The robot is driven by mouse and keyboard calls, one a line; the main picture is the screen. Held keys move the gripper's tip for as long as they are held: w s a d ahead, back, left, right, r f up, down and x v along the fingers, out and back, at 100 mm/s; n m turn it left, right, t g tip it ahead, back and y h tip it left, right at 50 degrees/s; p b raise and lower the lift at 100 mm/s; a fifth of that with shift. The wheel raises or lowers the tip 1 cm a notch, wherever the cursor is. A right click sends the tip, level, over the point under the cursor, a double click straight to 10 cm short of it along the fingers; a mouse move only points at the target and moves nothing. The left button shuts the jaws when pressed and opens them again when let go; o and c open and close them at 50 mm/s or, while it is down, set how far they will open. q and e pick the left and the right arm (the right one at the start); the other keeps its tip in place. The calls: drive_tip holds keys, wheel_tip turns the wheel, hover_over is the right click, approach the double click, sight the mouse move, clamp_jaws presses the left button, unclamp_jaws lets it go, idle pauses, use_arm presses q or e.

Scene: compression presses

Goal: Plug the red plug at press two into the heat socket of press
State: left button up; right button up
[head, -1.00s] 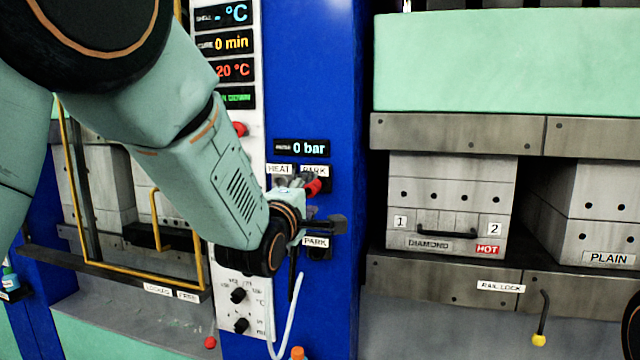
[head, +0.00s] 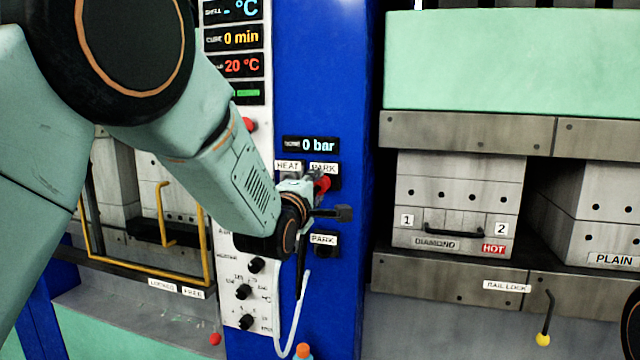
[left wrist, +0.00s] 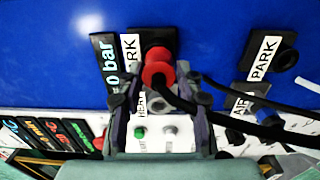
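The red plug (head: 322,184) sits in the upper park socket on the blue press column, under a PARK label. In the left wrist view the red plug (left wrist: 158,75) stands in front of the black park socket (left wrist: 158,42), and a dark cable runs off right. My left gripper (head: 318,200) is at the plug, its fingers apart on either side. In the left wrist view the left gripper (left wrist: 160,88) shows a gap beside the plug. The heat socket under the HEAT label (head: 288,166) is mostly hidden behind my gripper. My right gripper is out of view.
A lower park socket (head: 325,250) is just below my gripper. A pale hose (head: 292,325) hangs beneath it. A control panel with knobs (head: 245,291) is at the left. A mould marked DIAMOND (head: 458,205) and HOT stands in the right press.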

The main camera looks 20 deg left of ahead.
use_arm(q)
drive_tip(key=shift+d+r, duration=0.1)
drive_tip(key=shift+d, duration=0.4)
drive_tip(key=c, duration=0.5)
drive_tip(key=shift+a, duration=0.1)
clamp_jaws()
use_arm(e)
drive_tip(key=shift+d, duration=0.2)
use_arm(q)
drive_tip(key=shift+s, duration=0.15)
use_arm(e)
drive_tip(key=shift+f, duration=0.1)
use_arm(q)
drive_tip(key=shift+s, duration=0.1)
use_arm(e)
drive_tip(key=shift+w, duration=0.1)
use_arm(q)
drive_tip(key=shift+s, duration=0.6)
drive_tip(key=shift+s, duration=0.1)
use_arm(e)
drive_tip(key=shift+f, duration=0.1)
use_arm(q)
drive_tip(key=shift+s, duration=0.1)
